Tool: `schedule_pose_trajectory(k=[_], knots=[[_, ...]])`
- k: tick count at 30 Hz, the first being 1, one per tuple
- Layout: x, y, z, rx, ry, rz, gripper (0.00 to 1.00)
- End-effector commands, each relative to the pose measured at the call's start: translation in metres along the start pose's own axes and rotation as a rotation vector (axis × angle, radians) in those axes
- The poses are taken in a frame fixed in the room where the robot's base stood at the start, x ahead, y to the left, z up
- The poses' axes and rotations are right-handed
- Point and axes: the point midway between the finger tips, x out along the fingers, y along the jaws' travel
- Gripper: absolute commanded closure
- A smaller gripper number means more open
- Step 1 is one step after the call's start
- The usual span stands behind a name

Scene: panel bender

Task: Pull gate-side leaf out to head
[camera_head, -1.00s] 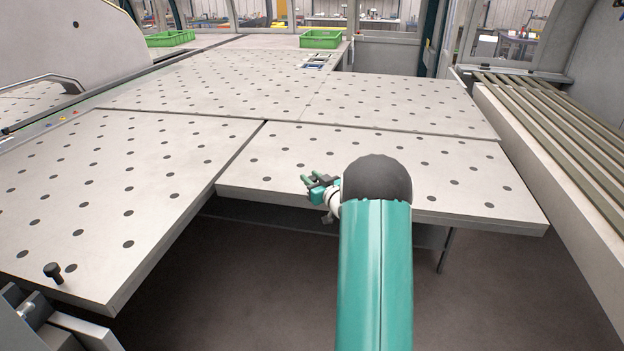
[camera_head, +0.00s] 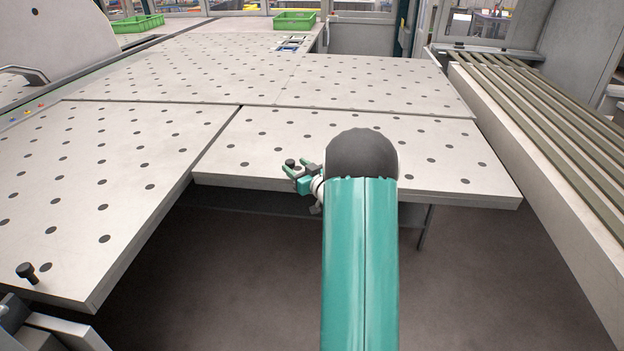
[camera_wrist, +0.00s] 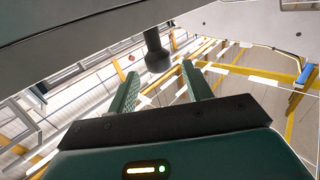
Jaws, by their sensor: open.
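Two perforated grey leaves form the near side of the table. The right leaf (camera_head: 340,153) sits farther back than the left leaf (camera_head: 95,175), and the pictures do not label which is gate-side. A dark round-headed knob (camera_head: 290,162) shows at the fingertips; in the wrist view the knob (camera_wrist: 157,50) stands just beyond and between the fingertips, with no clear contact. A similar black knob (camera_head: 27,272) stands on the left leaf's near corner.
Open floor (camera_head: 230,280) lies below the right leaf, beside the left leaf's edge. A slatted rail bed (camera_head: 540,120) runs along the right. Green crates (camera_head: 294,21) stand at the back. A grey machine housing (camera_head: 60,35) is at the back left.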

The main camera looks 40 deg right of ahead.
Motion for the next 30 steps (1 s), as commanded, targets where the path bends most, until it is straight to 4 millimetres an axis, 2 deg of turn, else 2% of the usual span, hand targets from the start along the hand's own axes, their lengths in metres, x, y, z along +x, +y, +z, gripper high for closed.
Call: schedule_pose_trajectory(k=[1, 6, 12, 18, 30], knots=[[-0.013, 0.001, -0.001, 0.0, -0.001, 0.003, 0.5], [-0.051, 0.001, 0.0, 0.001, -0.001, 0.003, 0.5], [-0.086, 0.001, 0.0, 0.0, -0.002, 0.002, 0.5], [-0.097, 0.0, 0.0, 0.0, -0.001, 0.0, 0.5], [-0.097, 0.001, 0.001, 0.001, -0.001, 0.0, 0.5]])
